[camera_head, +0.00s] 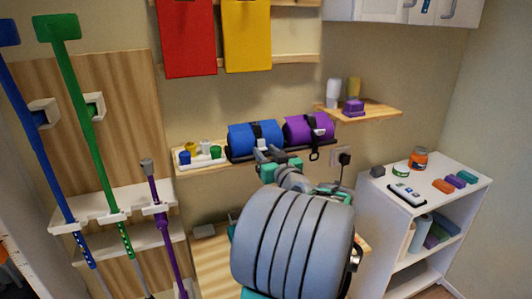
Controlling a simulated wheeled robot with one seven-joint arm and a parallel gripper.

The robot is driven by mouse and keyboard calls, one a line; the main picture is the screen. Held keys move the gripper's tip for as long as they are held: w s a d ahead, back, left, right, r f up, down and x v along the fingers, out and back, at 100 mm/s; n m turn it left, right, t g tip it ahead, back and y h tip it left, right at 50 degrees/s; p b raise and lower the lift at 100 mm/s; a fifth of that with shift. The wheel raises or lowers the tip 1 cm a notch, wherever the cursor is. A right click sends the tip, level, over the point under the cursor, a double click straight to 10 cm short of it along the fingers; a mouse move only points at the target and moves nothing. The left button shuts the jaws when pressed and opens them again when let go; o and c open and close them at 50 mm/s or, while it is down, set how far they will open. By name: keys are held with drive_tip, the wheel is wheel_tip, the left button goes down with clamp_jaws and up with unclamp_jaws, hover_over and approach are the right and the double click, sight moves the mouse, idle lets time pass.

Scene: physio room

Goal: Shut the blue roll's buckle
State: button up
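The blue roll (241,138) lies on its side in a black tray (233,157) on the wooden wall shelf. A black strap with a pale piece at its front (258,141) runs over its middle. That piece may be the buckle, but it is too small to tell whether it is shut. My gripper (268,154) is just in front of the roll's lower right part. Its grey fingertips overlap the roll's lower edge in the picture. I cannot tell whether they touch it or how far apart they are. My large grey arm link hides what is below.
A purple roll (297,130) with a dangling black strap lies close to the right. A white tray with small coloured pots (202,158) is at the left. A small wooden shelf (377,112) and a white cabinet (398,202) stand right. Coloured crutches (83,120) hang left.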

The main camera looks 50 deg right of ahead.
clamp_jaws()
drive_tip(key=shift+f+b, duration=0.4)
drive_tip(key=shift+b, duration=0.55)
drive_tip(key=t+b, duration=0.1)
drive_tip(key=b, duration=0.3)
drive_tip(key=h+b, duration=0.1)
drive_tip(key=b, duration=0.4)
drive_tip(key=shift+w+d+f+t, duration=0.1)
drive_tip(key=shift+w+t, duration=0.1)
drive_tip(key=shift+t, duration=0.2)
drive_tip(key=shift+r, duration=0.25)
